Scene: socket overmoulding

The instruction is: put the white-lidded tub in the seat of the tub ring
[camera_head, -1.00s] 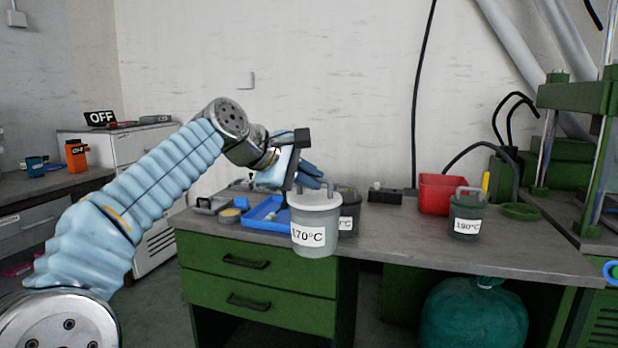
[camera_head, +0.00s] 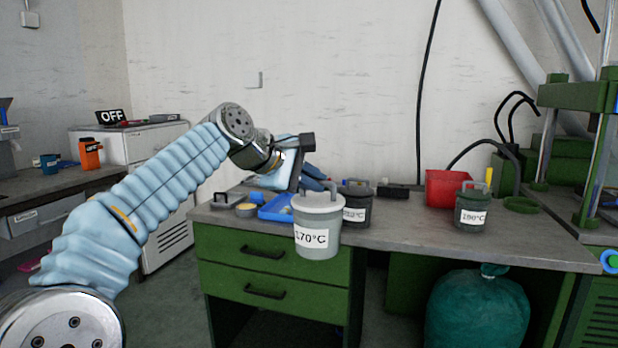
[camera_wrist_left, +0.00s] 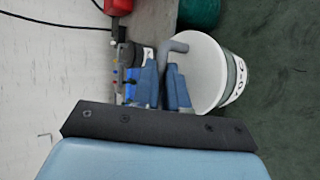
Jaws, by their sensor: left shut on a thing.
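The white-lidded tub (camera_head: 318,240) is pale grey with a 170°C label and hangs roughly upright in front of the bench's front edge. My left gripper (camera_head: 318,186) is shut on the handle of its lid. In the left wrist view the blue fingers (camera_wrist_left: 166,92) close on the grey handle, beside the round white lid (camera_wrist_left: 203,72). A green ring (camera_head: 520,205), which looks like the tub ring, lies flat at the bench's right, well apart from the tub. Its seat looks empty. My right gripper is out of view.
A dark grey tub (camera_head: 356,207) stands on the bench just behind the held tub. A green-grey 190°C tub (camera_head: 472,212) and a red bin (camera_head: 441,190) stand left of the ring. The green press (camera_head: 590,100) rises at right. The middle bench top (camera_head: 410,228) is clear.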

